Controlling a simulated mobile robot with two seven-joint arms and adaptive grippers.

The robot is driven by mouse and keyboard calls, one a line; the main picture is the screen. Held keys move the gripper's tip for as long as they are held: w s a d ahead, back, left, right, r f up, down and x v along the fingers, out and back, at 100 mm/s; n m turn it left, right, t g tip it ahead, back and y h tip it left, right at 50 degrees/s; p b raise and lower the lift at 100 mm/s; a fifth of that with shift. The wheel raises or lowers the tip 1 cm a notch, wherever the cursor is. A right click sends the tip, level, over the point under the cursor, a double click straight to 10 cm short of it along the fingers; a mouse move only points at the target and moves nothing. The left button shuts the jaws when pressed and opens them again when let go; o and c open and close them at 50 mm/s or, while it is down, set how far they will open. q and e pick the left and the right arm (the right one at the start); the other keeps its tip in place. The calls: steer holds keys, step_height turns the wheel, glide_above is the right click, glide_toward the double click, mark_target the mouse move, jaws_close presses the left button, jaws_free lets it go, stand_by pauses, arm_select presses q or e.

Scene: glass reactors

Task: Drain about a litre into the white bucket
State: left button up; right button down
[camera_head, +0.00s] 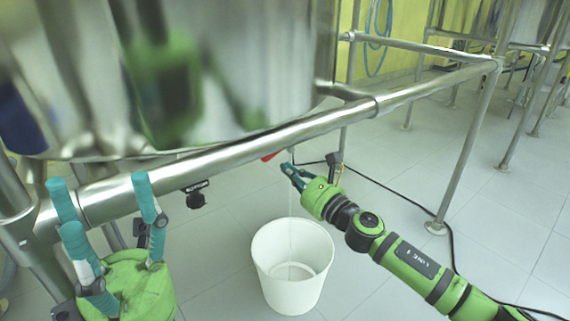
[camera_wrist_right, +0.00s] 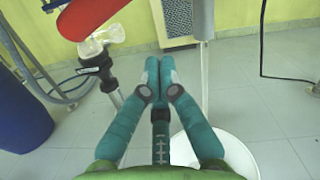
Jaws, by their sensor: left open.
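The white bucket (camera_head: 268,280) stands upright on the floor under the frame; its rim also shows in the right wrist view (camera_wrist_right: 243,158). A thin, clear stream (camera_head: 290,225) falls into it, and a shallow layer seems to lie at the bottom. The stream shows as a pale vertical column in the wrist view (camera_wrist_right: 204,85). A red valve handle (camera_head: 271,156) shows just left of my right gripper (camera_head: 291,170); in the wrist view the handle (camera_wrist_right: 85,15) is at upper left, apart from the closed, empty fingertips (camera_wrist_right: 158,65). My left gripper (camera_head: 100,190) is open and empty at lower left.
A thick steel frame rail (camera_head: 240,145) crosses in front of the large shiny vessel (camera_head: 225,60). A black fitting (camera_head: 196,193) hangs under the rail. A black cable (camera_head: 400,198) runs over the floor at right. A blue drum (camera_wrist_right: 20,110) stands at left in the wrist view.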

steer(key=shift+s+a+r, duration=0.1)
steer(key=shift+a+r, duration=0.1)
steer(key=shift+r, duration=0.4)
steer(key=shift+s+a+r, duration=0.1)
steer(key=shift+a+r, duration=0.1)
steer(key=shift+r, duration=0.4)
steer(key=shift+s+a+r, duration=0.1)
steer(key=shift+a+r, duration=0.1)
steer(key=shift+r, duration=0.4)
